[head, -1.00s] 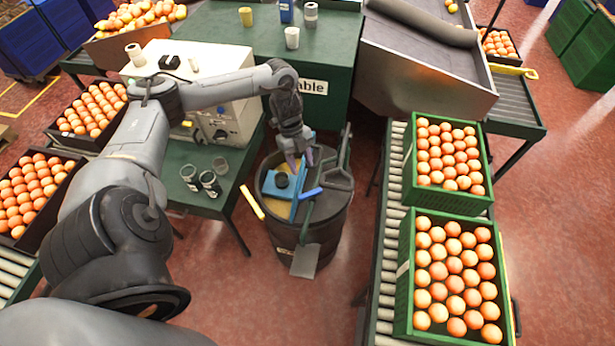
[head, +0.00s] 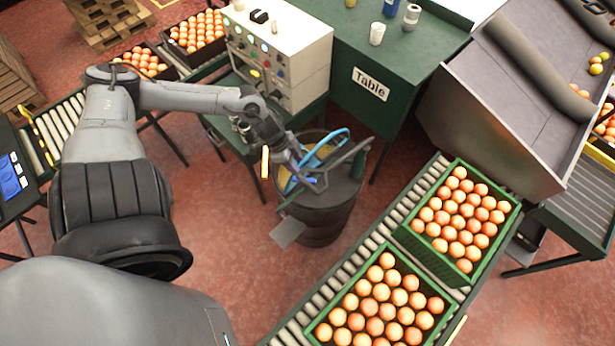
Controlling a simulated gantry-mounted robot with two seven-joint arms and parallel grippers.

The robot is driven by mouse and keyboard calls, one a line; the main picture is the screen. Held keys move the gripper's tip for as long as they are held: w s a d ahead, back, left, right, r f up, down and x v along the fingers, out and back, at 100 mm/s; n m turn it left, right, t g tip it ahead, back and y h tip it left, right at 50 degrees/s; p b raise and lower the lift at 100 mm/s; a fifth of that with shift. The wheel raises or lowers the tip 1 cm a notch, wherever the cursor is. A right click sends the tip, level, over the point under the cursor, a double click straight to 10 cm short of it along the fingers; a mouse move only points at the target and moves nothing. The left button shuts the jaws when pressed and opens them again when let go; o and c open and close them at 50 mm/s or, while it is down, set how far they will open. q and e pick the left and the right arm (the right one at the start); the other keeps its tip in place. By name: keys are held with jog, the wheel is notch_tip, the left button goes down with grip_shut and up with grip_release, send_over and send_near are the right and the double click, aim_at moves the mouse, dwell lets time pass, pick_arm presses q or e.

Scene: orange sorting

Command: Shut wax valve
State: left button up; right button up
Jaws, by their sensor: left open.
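I cannot make out for certain which part is the wax valve. A dark barrel (head: 325,222) stands beside the green table, with blue parts and lever-like pieces on its top. A light-blue curved piece (head: 326,139) arches over the barrel's far side. A small blue handle (head: 313,181) shows at my fingertips. My left gripper (head: 306,178) reaches in from the left, over the barrel top, pointing down and right. It is open; whether it touches the handle I cannot tell, and the arm hides part of the barrel top. My right gripper is not in view.
A white control box (head: 300,50) with knobs stands behind my left forearm. The green table (head: 345,60) bears cups and a bottle. A roller conveyor (head: 345,245) with two green crates (head: 448,268) of oranges runs close right of the barrel. A yellow strip (head: 265,162) sits left of the barrel.

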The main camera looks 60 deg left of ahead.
aim_at(309, 180)
pick_arm(q)
jog(key=shift+b+x, duration=0.45)
jog(key=shift+x, duration=0.3)
jog(key=b+x, duration=0.2)
jog(key=x, duration=0.5)
jog(key=shift+w+f+b, duration=0.1)
jog(key=shift+f+b, duration=0.2)
jog(key=shift+f, duration=0.15)
jog(key=shift+w+d+f, duration=0.15)
jog(key=shift+w+f, duration=0.05)
jog(key=shift+f, duration=0.35)
grip_shut()
